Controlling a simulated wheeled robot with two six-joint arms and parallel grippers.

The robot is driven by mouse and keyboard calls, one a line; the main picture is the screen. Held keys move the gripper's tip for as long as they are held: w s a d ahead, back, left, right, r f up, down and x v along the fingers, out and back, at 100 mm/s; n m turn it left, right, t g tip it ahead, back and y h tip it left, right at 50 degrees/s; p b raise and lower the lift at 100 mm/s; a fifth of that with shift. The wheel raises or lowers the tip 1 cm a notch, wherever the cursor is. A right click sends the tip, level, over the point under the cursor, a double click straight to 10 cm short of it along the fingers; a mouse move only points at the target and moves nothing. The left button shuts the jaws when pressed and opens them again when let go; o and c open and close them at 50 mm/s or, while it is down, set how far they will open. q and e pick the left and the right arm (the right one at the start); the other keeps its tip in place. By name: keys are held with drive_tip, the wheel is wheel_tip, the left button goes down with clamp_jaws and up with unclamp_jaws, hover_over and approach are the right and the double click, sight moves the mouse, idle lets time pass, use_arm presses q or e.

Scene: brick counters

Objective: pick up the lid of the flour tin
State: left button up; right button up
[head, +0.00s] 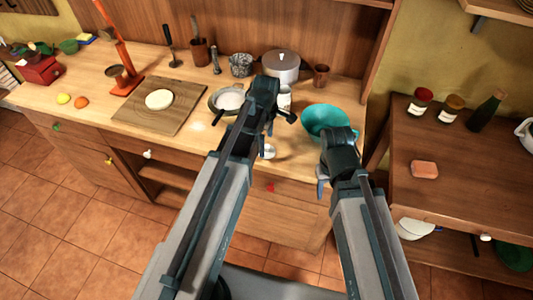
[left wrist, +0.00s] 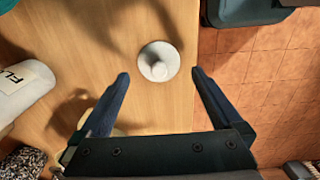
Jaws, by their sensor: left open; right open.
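The flour tin's lid (left wrist: 159,61) is a round white disc with a knob, lying knob up on the wooden counter near its front edge. It also shows in the head view (head: 267,152), just below my left gripper (head: 272,122). In the left wrist view my left gripper (left wrist: 160,74) is open and empty, its fingertips on either side of the lid's near part, apart from it. The white flour tin (left wrist: 22,88) stands left of the lid; it is partly hidden by my arm in the head view (head: 285,96). My right gripper (head: 322,182) is open and empty by the counter's front edge.
A teal bowl (head: 326,119) stands right of the tin. A lidded pot (head: 281,65), a speckled container (head: 241,66) and a brown cup (head: 321,75) are behind. The counter around the lid is clear.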

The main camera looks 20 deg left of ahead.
sight(266, 145)
use_arm(q)
wheel_tip(266, 145, down, 4)
drive_tip(key=b, duration=0.2)
drive_tip(key=shift+w+r+b, duration=0.1)
drive_tip(key=shift+r+b, duration=0.15)
drive_tip(key=shift+b, duration=0.05)
drive_tip(key=shift+r, duration=0.1)
drive_tip(key=c, duration=1.2)
drive_tip(key=shift+o, duration=0.2)
drive_tip(key=shift+r, duration=0.15)
